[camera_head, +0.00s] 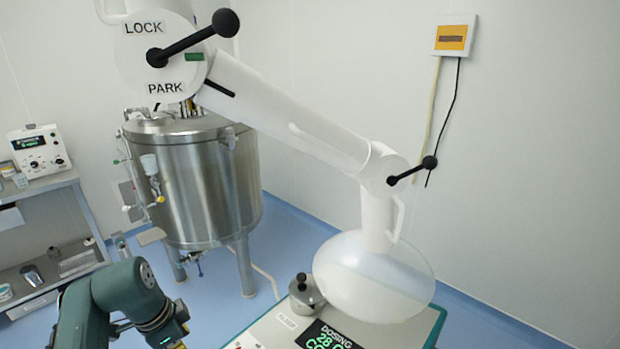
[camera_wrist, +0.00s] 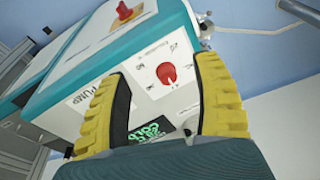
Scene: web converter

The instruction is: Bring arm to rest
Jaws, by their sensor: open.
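A white jointed arm with a hood (camera_head: 375,278) spans the head view. Its round upper joint disc (camera_head: 135,35) bears LOCK above and PARK below, with a green mark at its right. A black ball-ended lever (camera_head: 190,42) on that disc points up and right. A smaller black lever (camera_head: 412,171) sits at the lower joint. The hood hangs low over a dosing unit (camera_head: 270,332). My gripper (camera_wrist: 165,72) is open and empty in the wrist view, its yellow fingers framing a PUMP unit's red knob (camera_wrist: 167,74). Contact cannot be told. My fingers are not clear in the head view.
A steel tank (camera_head: 195,185) stands behind, below the upper joint. A lidded steel pot (camera_head: 307,292) stands beside the hood. A shelf (camera_head: 45,185) with instruments is at the left. A wall box (camera_head: 454,38) with hanging cables is at the right. Blue floor shows between.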

